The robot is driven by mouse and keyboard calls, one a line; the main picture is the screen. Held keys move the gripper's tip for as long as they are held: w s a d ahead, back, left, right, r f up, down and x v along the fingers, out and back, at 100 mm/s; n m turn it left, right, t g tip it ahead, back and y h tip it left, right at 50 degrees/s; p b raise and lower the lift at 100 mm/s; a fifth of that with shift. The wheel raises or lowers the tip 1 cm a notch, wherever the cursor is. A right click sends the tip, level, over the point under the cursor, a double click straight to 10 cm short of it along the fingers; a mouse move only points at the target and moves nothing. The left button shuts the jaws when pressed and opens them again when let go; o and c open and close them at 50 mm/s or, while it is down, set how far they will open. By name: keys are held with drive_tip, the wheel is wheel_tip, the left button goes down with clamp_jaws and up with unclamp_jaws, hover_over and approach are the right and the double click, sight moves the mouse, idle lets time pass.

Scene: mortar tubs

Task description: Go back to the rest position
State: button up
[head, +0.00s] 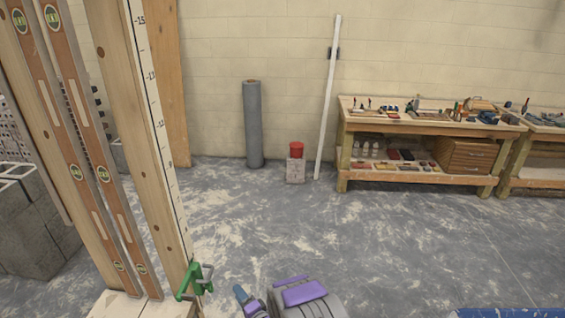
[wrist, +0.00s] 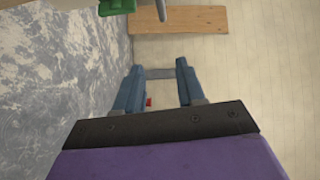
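My gripper (head: 242,293) shows at the bottom of the head view, low and left of my purple and grey arm link. In the wrist view its two blue fingers (wrist: 157,82) stand apart with a gap between them. I see nothing held in the gap; the distant grey roll (wrist: 158,73) and a bit of red show through it. In the head view the gripper is right of a green clamp (head: 195,280) on a wooden stand, apart from it. The green clamp also shows at the top of the wrist view (wrist: 116,6).
Tall wooden boards with spirit levels (head: 85,150) stand close on the left. Grey blocks (head: 35,225) are behind them. The middle floor is clear.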

drive_tip(key=w+d+r+n+g+h, duration=0.3)
drive_tip(key=w+d+r+h, duration=0.2)
drive_tip(key=d+r, duration=0.5)
drive_tip(key=s+d+r+n+g+h, duration=0.2)
drive_tip(key=s+d+r+g+h, duration=0.25)
drive_tip(key=s+d+r, duration=0.65)
drive_tip(key=s+d+r+n+g, duration=0.1)
drive_tip(key=s+r, duration=0.3)
drive_tip(key=s, duration=0.9)
drive_tip(key=s+d+r+n+g+h, duration=0.1)
drive_tip(key=s+d+r+g, duration=0.3)
drive_tip(key=s, duration=0.9)
drive_tip(key=s+d+r+n+g, duration=0.2)
drive_tip(key=s+r, duration=0.3)
drive_tip(key=s, duration=0.8)
drive_tip(key=shift+d+n+g, duration=0.3)
drive_tip(key=shift+d+g, duration=0.25)
drive_tip(key=shift+d, duration=0.15)
drive_tip(key=shift+o, duration=0.2)
drive_tip(key=shift+r, duration=0.1)
